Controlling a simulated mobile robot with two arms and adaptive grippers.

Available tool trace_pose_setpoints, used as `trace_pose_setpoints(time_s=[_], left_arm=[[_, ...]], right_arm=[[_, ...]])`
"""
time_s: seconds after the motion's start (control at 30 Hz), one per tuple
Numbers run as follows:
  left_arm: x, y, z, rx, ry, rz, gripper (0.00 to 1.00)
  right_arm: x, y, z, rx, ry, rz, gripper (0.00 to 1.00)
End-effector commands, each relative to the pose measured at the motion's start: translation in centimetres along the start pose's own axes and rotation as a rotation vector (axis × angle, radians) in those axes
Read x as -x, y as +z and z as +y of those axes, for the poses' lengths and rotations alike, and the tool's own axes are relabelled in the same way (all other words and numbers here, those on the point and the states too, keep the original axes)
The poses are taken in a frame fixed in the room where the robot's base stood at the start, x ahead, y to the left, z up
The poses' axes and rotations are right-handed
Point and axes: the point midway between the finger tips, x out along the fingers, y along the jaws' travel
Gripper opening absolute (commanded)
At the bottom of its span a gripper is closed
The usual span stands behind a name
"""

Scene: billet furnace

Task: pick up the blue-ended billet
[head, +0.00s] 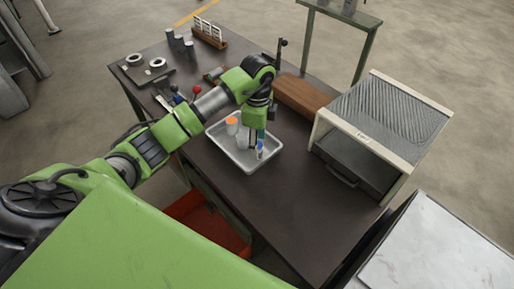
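A billet with a blue end (260,148) stands in the grey tray (225,154) on the dark table. A second billet with an orange end (232,125) is in the same tray, to its left and farther back. My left gripper (253,140) reaches down over the tray right at the blue-ended billet. The arm and gripper hide part of that billet and its surroundings. The fingers are small and overlap the billet, so I cannot tell whether they grip it. My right gripper is not in view.
A furnace box (385,120) with a ribbed top stands right of the tray. A brown block (300,97) lies behind the tray. Grey cylinders (180,42), a rack (209,32) and rings (145,64) sit at the back left. The table front is clear.

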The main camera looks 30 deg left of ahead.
Motion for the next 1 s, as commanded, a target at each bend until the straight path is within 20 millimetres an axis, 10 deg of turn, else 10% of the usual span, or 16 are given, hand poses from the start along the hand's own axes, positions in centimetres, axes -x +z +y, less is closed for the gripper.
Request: trace_pose_setpoints(time_s=[0.5, 0.7, 1.0], left_arm=[[-4.0, 0.1, 0.0, -0.001, 0.000, 0.000, 0.47], [-3.9, 0.1, 0.0, -0.001, 0.000, 0.000, 0.00], [-3.8, 0.0, -0.1, 0.000, -0.002, 0.002, 0.00]], right_arm=[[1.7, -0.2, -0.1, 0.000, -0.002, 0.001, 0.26], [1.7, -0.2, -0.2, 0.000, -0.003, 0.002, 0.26], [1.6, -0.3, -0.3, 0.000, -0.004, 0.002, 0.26]])
